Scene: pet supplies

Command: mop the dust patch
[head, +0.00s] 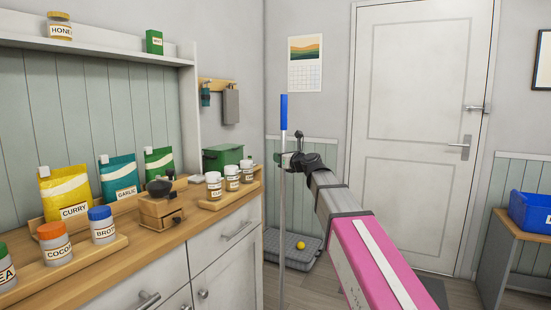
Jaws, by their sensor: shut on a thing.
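A mop (282,220) stands upright near the middle of the head view, with a thin grey pole and a blue grip at its top. My gripper (285,160) is shut on the pole a little below the blue grip. My arm reaches to it from the lower right. The pole runs down past the bottom edge of the picture, so the mop's head is hidden. No dust patch shows in this view.
A wooden counter (125,250) with jars, pouches and a grinder runs along the left. A closed white door (415,125) is behind. A blue bin (530,211) sits on a table at right.

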